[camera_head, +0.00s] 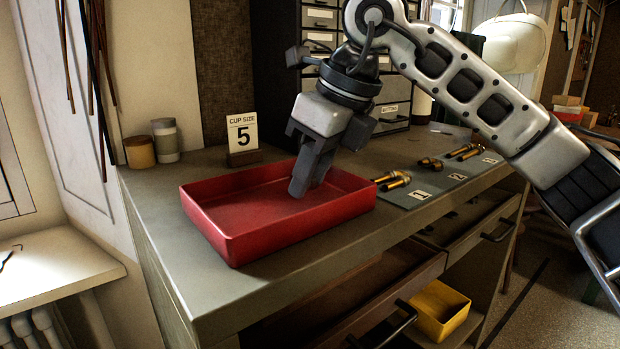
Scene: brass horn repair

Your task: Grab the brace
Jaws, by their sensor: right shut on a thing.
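My right gripper (306,181) reaches down from the upper right into the red tray (233,246) on the workbench. Its fingers point down, with the tips low inside the tray. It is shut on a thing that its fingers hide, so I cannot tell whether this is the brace. Nothing else shows on the visible tray floor. Brass parts lie in groups on a grey mat (437,188) to the right, near number cards; I cannot tell whether a brace is among them. My left gripper is not in view.
A "CUP SIZE 5" card (242,133) stands behind the tray. Two small jars, one tan (139,152) and one grey (165,140), stand at the back left. Drawers below the bench are pulled out. A yellow bin (437,308) sits lower down. The bench left of the tray is clear.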

